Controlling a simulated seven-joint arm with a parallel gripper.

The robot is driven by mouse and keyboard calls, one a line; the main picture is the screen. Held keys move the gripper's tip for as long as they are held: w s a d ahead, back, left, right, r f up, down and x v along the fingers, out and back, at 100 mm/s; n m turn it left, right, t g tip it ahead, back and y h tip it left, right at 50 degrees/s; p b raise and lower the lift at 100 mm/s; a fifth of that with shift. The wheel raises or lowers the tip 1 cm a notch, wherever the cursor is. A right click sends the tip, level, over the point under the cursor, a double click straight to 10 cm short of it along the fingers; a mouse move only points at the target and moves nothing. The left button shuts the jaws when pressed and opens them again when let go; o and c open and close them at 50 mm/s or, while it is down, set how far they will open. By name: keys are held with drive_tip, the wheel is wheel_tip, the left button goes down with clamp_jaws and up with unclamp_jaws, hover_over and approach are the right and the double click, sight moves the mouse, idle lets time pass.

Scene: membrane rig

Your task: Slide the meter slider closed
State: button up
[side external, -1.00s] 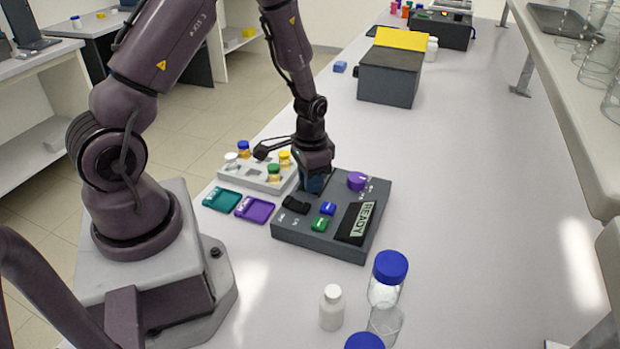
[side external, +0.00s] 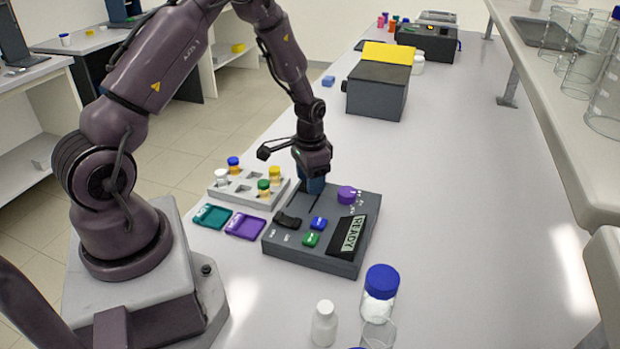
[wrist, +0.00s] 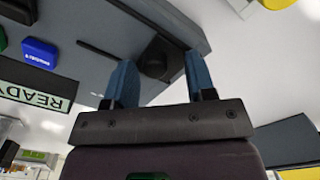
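The meter (side external: 290,249) is a dark grey box on the bench with a purple knob (side external: 347,195), a blue button (side external: 319,223), a green button (side external: 311,239), a black rocker and a READY display. My gripper (side external: 313,187) points down over its far left part. In the wrist view the blue fingers of my gripper (wrist: 160,68) are apart. A dark block, seemingly the slider handle (wrist: 156,60), shows between them at the end of a thin dark slot (wrist: 104,52). I cannot tell whether the fingers touch it. In the side view the fingers hide the handle.
A grey vial rack (side external: 248,188) stands left of the meter, with a teal tray (side external: 212,216) and a purple tray (side external: 245,226) in front. A blue-capped jar (side external: 380,290) and a white bottle (side external: 324,324) stand nearer. A dark box (side external: 376,92) is behind. The bench to the right is clear.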

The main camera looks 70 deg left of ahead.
wheel_tip(320, 180, up, 13)
idle(0.5)
drive_tip(key=s+d+r+t, duration=0.5)
drive_tip(key=s+d+r, duration=1.1)
drive_tip(key=r, duration=0.1)
drive_tip(key=shift+s+t, duration=0.3)
drive_tip(key=shift+d, duration=0.1)
idle(0.6)
